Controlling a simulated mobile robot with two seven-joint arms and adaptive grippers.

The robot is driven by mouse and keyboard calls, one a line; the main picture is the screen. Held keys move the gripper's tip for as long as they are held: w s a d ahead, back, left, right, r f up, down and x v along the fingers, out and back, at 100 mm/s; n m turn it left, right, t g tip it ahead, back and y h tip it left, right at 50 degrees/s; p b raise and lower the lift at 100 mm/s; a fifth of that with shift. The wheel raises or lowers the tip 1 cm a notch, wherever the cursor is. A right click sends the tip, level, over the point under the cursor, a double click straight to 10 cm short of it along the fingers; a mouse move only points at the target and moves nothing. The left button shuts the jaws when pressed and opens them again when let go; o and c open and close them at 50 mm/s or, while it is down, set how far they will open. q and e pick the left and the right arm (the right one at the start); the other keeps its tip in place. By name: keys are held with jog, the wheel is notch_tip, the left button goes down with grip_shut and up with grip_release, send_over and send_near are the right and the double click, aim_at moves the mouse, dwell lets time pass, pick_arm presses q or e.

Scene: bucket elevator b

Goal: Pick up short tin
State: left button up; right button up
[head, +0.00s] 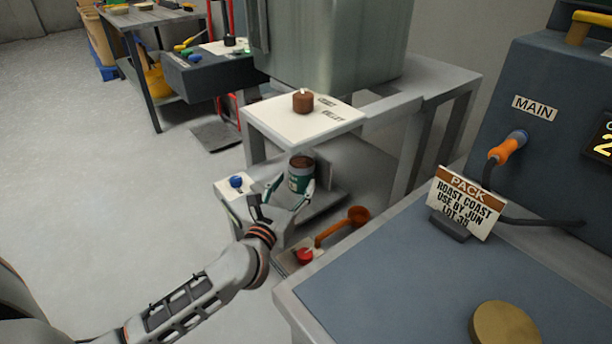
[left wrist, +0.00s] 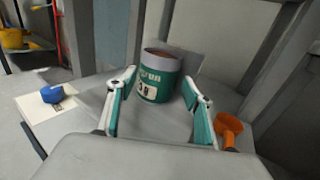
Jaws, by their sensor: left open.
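The short tin is a round can with a green band, white lettering and a brownish top (head: 301,172). It stands upright on a low grey shelf. It also shows in the left wrist view (left wrist: 158,76), between and just beyond my fingers. My left gripper (head: 290,194) is open, with one finger to each side of the tin's near face. In the left wrist view the open left gripper (left wrist: 160,98) shows a gap around the tin, and I cannot tell whether either finger touches it. My right gripper is not in view.
An orange scoop (head: 357,216) and a red knob (head: 304,255) lie right of the gripper. A blue knob (head: 237,181) sits left. A white ledge (head: 290,122) with a brown knob (head: 303,101) overhangs behind. A blue-topped bench (head: 400,270) holds a sign (head: 465,205).

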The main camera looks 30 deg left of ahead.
aim_at(297, 180)
pick_arm(q)
jog(key=b+x, duration=0.1)
jog(key=x, duration=0.3)
jog(key=shift+w+a+f, duration=0.15)
jog(key=shift+w, duration=0.2)
jog(key=shift+w+a, duration=0.1)
jog(key=shift+w, duration=0.45)
jog(key=shift+r, duration=0.25)
jog(key=c, duration=0.6)
